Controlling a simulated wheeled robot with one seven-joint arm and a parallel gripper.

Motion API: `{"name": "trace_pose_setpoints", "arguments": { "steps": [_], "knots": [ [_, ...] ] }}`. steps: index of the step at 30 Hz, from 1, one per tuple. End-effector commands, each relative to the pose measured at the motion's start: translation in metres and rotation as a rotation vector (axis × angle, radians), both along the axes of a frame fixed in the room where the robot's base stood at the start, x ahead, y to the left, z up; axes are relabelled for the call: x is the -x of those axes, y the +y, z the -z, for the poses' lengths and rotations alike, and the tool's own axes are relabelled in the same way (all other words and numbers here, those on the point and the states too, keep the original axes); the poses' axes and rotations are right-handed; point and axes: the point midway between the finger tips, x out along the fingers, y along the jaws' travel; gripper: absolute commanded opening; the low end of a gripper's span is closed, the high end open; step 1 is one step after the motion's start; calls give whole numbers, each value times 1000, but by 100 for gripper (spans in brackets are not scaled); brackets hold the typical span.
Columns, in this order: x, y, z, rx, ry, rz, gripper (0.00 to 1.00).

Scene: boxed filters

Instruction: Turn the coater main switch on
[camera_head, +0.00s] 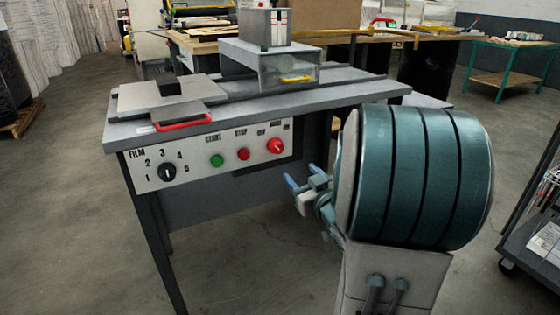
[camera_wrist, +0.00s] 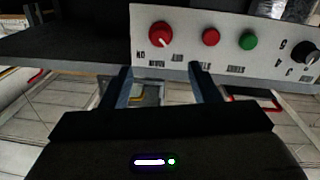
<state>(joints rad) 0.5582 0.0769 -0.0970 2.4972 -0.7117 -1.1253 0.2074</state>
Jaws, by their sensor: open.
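The coater (camera_head: 255,95) is a grey table-like machine with a white control panel (camera_head: 215,177) on its front. The red main switch knob (camera_head: 275,146) sits at the panel's right end, with a white pointer mark on it. In the wrist view, which shows the panel upside down, the red knob (camera_wrist: 161,34) is at the panel's left end, beyond my fingers. My gripper (camera_head: 301,183) is open and empty, below and to the right of the knob, apart from the panel. In the wrist view its two fingers (camera_wrist: 160,75) stand apart with nothing between them.
A red button (camera_head: 243,154), a green button (camera_head: 216,160) and a black film dial (camera_head: 167,172) share the panel. A red handle (camera_head: 183,121) juts out above it. A dark cart (camera_head: 535,240) stands at the right. The floor in front is clear.

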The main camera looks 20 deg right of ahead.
Motion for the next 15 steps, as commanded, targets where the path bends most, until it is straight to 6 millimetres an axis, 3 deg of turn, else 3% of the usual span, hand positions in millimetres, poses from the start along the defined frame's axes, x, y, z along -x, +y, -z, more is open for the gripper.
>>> {"name": "trace_pose_setpoints", "arguments": {
  "steps": [5, 15],
  "knots": [
    [-25, 0, 1, 0, -2, -3, 55],
    [-96, -2, 2, 0, -2, -2, 55]
  ]
}}
